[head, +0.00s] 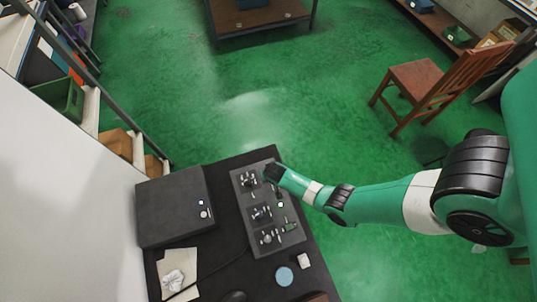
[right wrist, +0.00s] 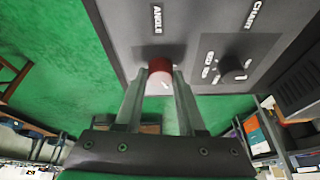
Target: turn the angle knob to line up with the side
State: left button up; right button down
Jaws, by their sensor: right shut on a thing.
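The angle knob (right wrist: 160,76) is a red knob with a small white mark, below the "ANGLE" label in the right wrist view. My right gripper (right wrist: 161,73) has its fingers on either side of the knob and is shut on it. In the head view my right gripper (head: 272,173) is at the far end of the grey control panel (head: 238,181), and it hides the knob there. The exact direction of the white mark is hard to tell. My left gripper is not in view.
A black knob (right wrist: 231,65) with small labels around it sits to the right on the same panel. A dark box (head: 172,208) stands left of the panel on the black table. A blue round object (head: 284,276) and crumpled paper (head: 173,279) lie nearer. A wooden chair (head: 430,87) stands beyond.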

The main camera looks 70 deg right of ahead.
jog(key=n, duration=0.3)
jog(key=shift+s+d+t+y+p, duration=0.1)
jog(key=shift+t+y+p, duration=0.25)
jog(key=shift+t+y, duration=0.05)
jog(key=shift+n+t+y, duration=0.3)
jog(key=shift+n+y, duration=0.1)
jog(key=shift+n, duration=0.8)
jog(key=c, duration=0.5)
grip_release()
jog(key=p+v, duration=0.7)
jog(key=v, duration=0.4)
jog(key=shift+r, duration=0.3)
